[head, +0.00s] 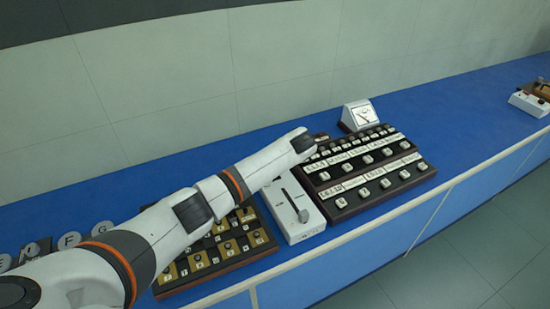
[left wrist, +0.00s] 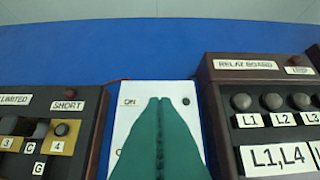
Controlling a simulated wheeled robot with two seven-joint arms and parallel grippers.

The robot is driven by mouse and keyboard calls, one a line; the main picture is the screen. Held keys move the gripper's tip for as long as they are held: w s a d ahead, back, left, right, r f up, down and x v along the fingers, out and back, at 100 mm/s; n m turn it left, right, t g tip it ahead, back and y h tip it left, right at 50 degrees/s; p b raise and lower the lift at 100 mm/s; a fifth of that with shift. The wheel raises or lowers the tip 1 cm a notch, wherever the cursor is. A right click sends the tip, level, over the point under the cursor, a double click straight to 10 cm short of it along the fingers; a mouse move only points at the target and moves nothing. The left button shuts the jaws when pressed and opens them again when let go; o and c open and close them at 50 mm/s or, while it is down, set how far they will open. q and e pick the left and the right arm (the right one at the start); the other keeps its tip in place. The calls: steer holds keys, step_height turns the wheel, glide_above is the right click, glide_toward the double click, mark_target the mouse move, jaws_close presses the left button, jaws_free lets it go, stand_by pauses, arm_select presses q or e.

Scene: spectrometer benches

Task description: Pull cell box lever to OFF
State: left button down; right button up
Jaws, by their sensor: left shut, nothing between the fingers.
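The cell box (head: 308,228) is a white box on the blue bench, between two dark switch boards. Its lever (head: 303,214) shows in the head view, with its knob toward the near end of the box. In the left wrist view the white box (left wrist: 125,122) shows an ON label near its far end, and the lever is hidden. My left gripper (left wrist: 160,99) has teal fingers, shut and empty, over the white box just right of the ON label. In the head view my left arm hides the fingers. I cannot tell whether they touch the box. My right gripper is out of view.
The relay board (head: 340,213) stands close on the right, and a board with brass plates (head: 262,249) on the left. A meter (head: 358,115) stands behind the relay board. A wall runs behind.

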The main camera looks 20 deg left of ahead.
arm_select(q)
steer(key=shift+s+d, duration=0.15)
steer(key=shift+d, duration=0.05)
steer(key=shift+s+d, duration=0.15)
steer(key=shift+f, duration=0.1)
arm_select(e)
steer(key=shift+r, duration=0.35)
arm_select(q)
steer(key=shift+s, duration=0.1)
